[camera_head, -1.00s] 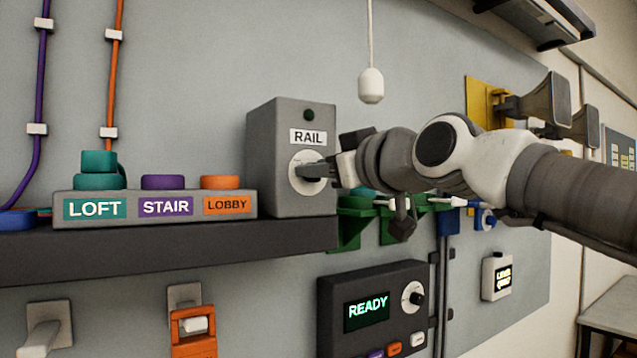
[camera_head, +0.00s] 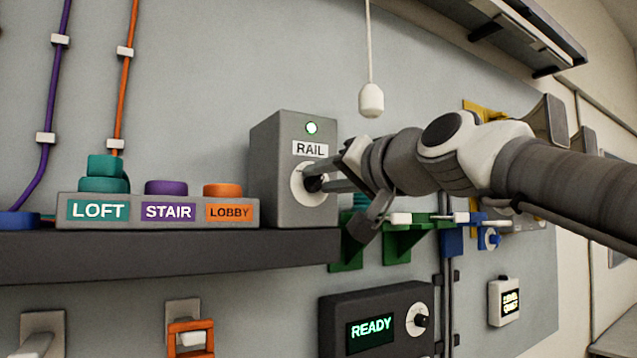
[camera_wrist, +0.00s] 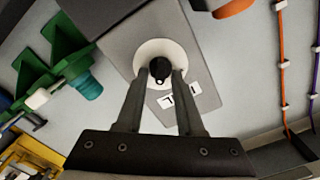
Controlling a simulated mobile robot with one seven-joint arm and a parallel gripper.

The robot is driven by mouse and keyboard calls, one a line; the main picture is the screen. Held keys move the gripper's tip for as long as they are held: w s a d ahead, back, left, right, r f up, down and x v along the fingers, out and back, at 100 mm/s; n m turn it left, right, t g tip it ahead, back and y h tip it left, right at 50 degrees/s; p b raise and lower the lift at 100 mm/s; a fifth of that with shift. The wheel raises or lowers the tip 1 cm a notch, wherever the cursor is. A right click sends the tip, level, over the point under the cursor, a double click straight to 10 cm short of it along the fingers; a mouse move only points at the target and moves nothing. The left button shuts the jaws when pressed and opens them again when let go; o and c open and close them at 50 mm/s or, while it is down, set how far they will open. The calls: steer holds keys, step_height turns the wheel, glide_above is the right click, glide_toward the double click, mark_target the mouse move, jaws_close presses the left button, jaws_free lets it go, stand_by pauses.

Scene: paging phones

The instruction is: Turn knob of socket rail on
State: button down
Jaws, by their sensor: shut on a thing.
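The grey socket rail box (camera_head: 270,190) stands on the right end of the dark shelf, with a RAIL label on its front. Its black knob (camera_head: 314,183) sits in a white round dial (camera_head: 303,196). The small lamp (camera_head: 311,128) above the label glows green-white. My gripper (camera_head: 322,178) reaches in from the right, its fingers at the knob. In the wrist view, the two fingers of my gripper (camera_wrist: 160,76) stand on either side of the black knob (camera_wrist: 159,69), shut on it. The fingers hide part of the dial.
A row of LOFT, STAIR and LOBBY buttons (camera_head: 160,210) sits left of the box on the dark shelf (camera_head: 150,256). Green brackets (camera_head: 405,240) lie below my arm. A READY panel (camera_head: 375,300) is below. A white pull (camera_head: 371,99) hangs above.

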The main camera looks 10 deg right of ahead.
steer(key=shift+m, duration=0.8)
steer(key=c, duration=0.5)
jaws_free()
steer(key=shift+c, duration=0.2)
steer(key=shift+d, duration=0.1)
steer(key=b+v, duration=0.1)
steer(key=v, duration=1.6)
steer(key=shift+s+b, duration=0.15)
steer(key=shift+b, duration=0.25)
